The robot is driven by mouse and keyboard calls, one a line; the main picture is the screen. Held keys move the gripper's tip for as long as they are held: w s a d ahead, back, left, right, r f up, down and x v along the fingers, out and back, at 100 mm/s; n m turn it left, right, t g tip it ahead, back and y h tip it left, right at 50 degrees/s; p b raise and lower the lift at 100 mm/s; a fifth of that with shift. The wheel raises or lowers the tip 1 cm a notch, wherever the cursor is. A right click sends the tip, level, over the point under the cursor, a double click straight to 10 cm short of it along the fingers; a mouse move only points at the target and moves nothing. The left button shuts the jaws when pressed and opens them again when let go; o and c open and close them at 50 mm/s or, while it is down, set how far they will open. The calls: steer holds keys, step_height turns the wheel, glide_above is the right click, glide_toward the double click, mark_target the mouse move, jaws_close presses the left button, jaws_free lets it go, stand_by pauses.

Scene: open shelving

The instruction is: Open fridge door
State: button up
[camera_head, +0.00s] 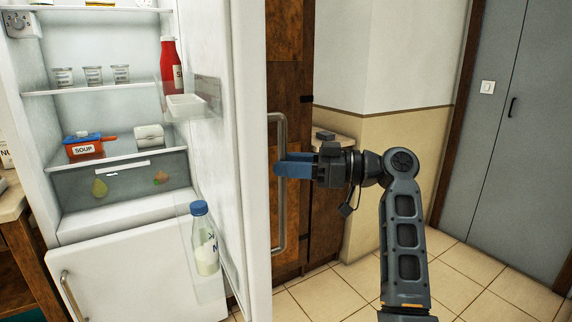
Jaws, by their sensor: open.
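The white fridge door (253,130) stands swung open toward the right, and the lit inside of the fridge (105,35) shows at the left. A long grey vertical handle (280,225) runs along the door's outer side. My gripper (280,168) reaches in from the right with its blue fingers pointing left. The fingers are open and overlap the handle in the picture. The gap between them is hard to see, and I cannot tell whether they touch the handle.
The door racks hold a red bottle (168,66) and a milk bottle (205,240). A lower fridge compartment (140,270) is shut. Brown cabinets (325,220) stand behind the door. Tiled floor (460,275) is clear at right.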

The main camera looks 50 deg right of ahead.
steer(key=v, duration=0.7)
steer(key=shift+b, duration=0.3)
